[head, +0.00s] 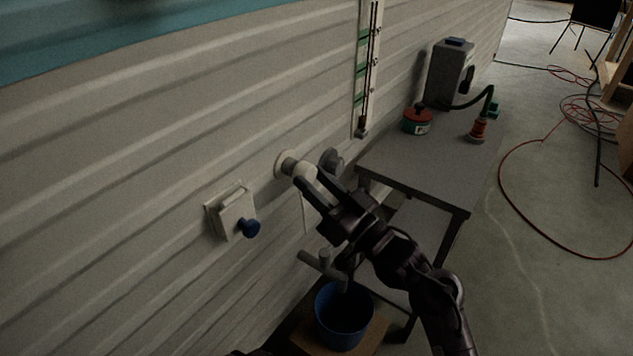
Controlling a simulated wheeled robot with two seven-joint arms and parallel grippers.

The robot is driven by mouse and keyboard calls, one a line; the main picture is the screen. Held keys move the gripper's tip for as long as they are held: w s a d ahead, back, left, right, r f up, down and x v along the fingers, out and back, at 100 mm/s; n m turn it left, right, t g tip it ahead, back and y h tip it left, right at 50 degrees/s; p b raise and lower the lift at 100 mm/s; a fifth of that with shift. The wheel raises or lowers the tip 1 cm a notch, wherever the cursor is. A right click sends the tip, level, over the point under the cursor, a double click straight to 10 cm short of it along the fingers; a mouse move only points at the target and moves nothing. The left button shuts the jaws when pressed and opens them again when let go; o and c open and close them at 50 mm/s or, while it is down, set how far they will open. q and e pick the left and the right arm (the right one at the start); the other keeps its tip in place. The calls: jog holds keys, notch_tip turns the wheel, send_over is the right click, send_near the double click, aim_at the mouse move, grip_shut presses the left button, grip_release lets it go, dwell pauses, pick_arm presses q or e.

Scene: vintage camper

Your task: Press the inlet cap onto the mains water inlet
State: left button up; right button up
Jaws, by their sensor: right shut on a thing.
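The mains water inlet appears to be the round pale flange with a short grey stub (288,165) on the ribbed camper wall, at the middle of the head view. My right gripper (311,181) comes in from the lower right. Its two dark fingers are shut on a small pale piece (306,172), which seems to be the inlet cap. The piece is right beside the stub; I cannot tell whether they touch. The fingers partly hide it. My left gripper is not in view.
A dark grey round fitting (331,160) is just right of the fingers. A white box with a blue knob (250,228) is on the wall at left. A grey table (420,170) stands at right.

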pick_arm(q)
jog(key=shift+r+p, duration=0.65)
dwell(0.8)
pick_arm(e)
jog(key=shift+w+a, duration=0.35)
jog(key=shift+a, duration=0.1)
dwell(0.5)
jog(key=o, duration=1)
jog(key=shift+o, duration=0.2)
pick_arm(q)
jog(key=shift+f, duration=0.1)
pick_arm(e)
jog(key=shift+s+d+f, duration=0.2)
jog(key=shift+d, duration=0.1)
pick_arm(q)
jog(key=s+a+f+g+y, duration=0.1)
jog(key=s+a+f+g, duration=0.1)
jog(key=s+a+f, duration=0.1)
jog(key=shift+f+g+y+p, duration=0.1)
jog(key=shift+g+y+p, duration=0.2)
pick_arm(e)
jog(key=v, duration=0.7)
